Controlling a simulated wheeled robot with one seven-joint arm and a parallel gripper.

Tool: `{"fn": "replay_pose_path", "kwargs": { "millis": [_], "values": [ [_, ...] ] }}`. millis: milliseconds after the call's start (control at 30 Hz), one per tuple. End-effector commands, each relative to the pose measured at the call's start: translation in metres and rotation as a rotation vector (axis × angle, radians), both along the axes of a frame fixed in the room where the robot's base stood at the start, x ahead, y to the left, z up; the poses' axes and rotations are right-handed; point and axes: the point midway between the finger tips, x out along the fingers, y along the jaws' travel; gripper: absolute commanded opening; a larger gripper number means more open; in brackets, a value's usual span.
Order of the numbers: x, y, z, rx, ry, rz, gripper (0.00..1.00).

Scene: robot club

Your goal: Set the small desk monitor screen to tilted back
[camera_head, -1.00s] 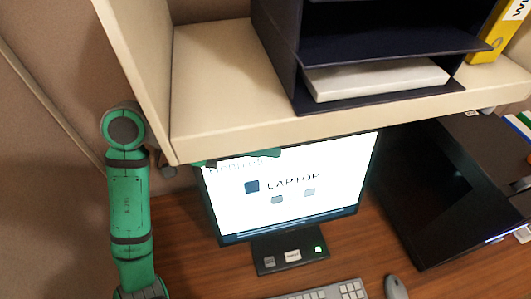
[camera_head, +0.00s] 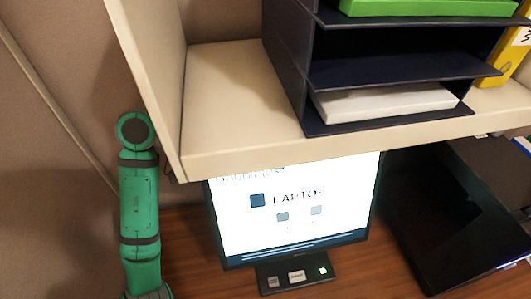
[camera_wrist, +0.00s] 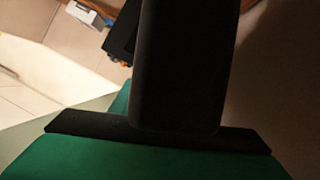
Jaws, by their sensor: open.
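The desk monitor (camera_head: 295,210) stands on the wooden desk under a shelf, its lit white screen showing the word LAPTOP. Its dark foot (camera_head: 297,276) has small buttons and a green light. The shelf hides the screen's top edge. I cannot tell its exact tilt. A small greenish piece, probably mine, shows at the screen's top. In the wrist view my gripper (camera_wrist: 183,65) shows as a dark finger-like part above a green body. Nothing is seen held, and contact with the monitor cannot be seen.
The beige shelf (camera_head: 300,150) overhangs the monitor closely. It carries a dark tray rack (camera_head: 285,75) with a white block (camera_head: 385,102), and a yellow binder (camera_head: 512,58). A large dark panel-like object (camera_head: 450,225) stands right of the monitor. Bare desk (camera_head: 195,245) shows left of it.

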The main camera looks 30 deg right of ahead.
Motion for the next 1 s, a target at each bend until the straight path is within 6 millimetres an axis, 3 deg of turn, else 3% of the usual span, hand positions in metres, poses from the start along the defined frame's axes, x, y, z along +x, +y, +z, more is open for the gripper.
{"fn": "replay_pose_path", "kwargs": {
  "millis": [167, 600, 1000],
  "values": [
    [0.006, 0.012, 0.006, 0.000, 0.000, -0.002, 0.42],
    [0.039, 0.080, 0.032, 0.001, 0.002, 0.006, 0.42],
    [0.044, 0.093, 0.038, 0.000, 0.001, 0.003, 0.42]
  ]
}}
